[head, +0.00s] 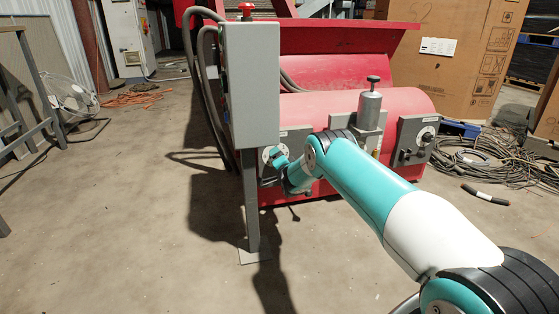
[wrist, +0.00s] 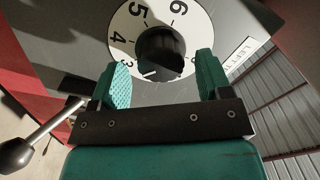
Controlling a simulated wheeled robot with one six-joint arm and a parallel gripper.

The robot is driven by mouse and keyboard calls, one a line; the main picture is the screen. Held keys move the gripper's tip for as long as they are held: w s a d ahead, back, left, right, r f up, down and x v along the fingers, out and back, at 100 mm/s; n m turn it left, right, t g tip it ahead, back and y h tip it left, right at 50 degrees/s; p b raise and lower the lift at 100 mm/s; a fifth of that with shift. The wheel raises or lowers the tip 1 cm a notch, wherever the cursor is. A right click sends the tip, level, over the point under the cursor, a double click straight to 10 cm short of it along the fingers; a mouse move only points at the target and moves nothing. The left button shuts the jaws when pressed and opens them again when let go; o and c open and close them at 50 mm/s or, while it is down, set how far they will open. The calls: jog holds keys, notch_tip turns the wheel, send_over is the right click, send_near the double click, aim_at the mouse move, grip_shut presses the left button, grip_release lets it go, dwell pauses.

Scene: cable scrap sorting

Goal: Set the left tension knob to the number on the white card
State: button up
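The left tension knob (wrist: 163,54) is black and sits in a white dial (wrist: 125,33). The numbers 3, 4, 5 and 6 are readable; a pale mark shows at the knob's lower-left edge. My gripper (wrist: 163,75) is open, one teal finger on each side of the knob, with gaps visible. In the head view my gripper (head: 283,163) is at the left dial (head: 268,155), partly hiding it. A label beginning "LEFT T" (wrist: 238,55) is beside the dial. A white paper (head: 437,46) is on the cardboard box; its writing is too small to read, and I cannot tell whether it is the card.
A grey control box (head: 252,85) on a post stands close left of my gripper. A grey cylinder (head: 369,108) and the right knob's plate (head: 415,138) are on the red machine (head: 330,105). A black-ended lever (wrist: 18,155) is near the left finger. Cables (head: 480,160) lie right.

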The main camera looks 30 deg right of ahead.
jog(key=p+v, duration=1.1)
jog(key=v, duration=0.6)
jog(key=shift+s, duration=0.2)
jog(key=shift+a+r, duration=0.1)
jog(key=shift+r, duration=0.15)
